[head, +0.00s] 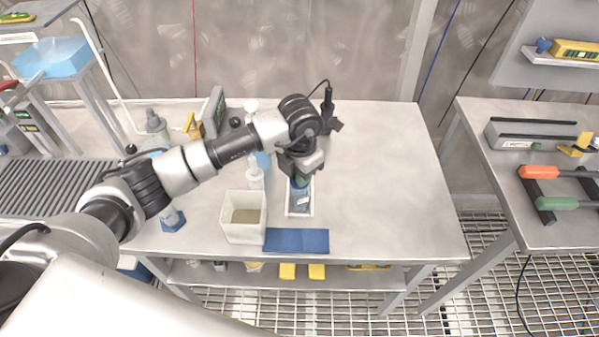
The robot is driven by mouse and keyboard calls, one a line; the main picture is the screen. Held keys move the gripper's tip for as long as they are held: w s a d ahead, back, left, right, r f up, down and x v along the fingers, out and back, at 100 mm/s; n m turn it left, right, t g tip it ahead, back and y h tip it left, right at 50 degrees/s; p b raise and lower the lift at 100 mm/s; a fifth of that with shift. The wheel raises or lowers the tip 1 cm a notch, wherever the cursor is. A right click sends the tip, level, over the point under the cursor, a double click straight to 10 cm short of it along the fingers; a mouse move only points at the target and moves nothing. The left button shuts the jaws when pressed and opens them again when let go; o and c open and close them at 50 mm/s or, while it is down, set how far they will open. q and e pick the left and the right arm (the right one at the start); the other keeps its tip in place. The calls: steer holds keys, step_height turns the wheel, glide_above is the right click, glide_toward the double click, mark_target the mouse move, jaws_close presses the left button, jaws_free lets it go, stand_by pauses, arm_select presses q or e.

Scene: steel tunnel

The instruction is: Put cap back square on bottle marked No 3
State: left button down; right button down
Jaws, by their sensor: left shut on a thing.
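My left gripper (301,170) reaches over the bench from the left and points down. It is shut on a small greenish thing, seemingly the cap, mostly hidden by the fingers. Directly below is a blue bottle (299,198) with a pale label, in a shallow white tray (300,214). I cannot read a number on the label. I cannot tell whether the cap touches the bottle's neck, because the gripper covers it. White bottles (255,180) stand to the left, partly behind my arm. My right gripper is not in view.
A white open bin (243,232) stands left of the tray, and a blue mat (296,240) lies at the bench's front edge. A black stand (328,112) is behind the gripper. The bench's right side is clear. A second bench (560,232) holds orange- and green-handled tools.

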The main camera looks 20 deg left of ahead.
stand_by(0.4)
arm_select(q)
steer(key=c, duration=0.9)
jaws_free()
steer(key=shift+c, duration=0.2)
steer(key=shift+o, duration=0.4)
steer(key=o, duration=0.6)
steer(key=shift+c, duration=0.2)
steer(key=shift+r+p, duration=1.95)
steer(key=shift+r, duration=1.55)
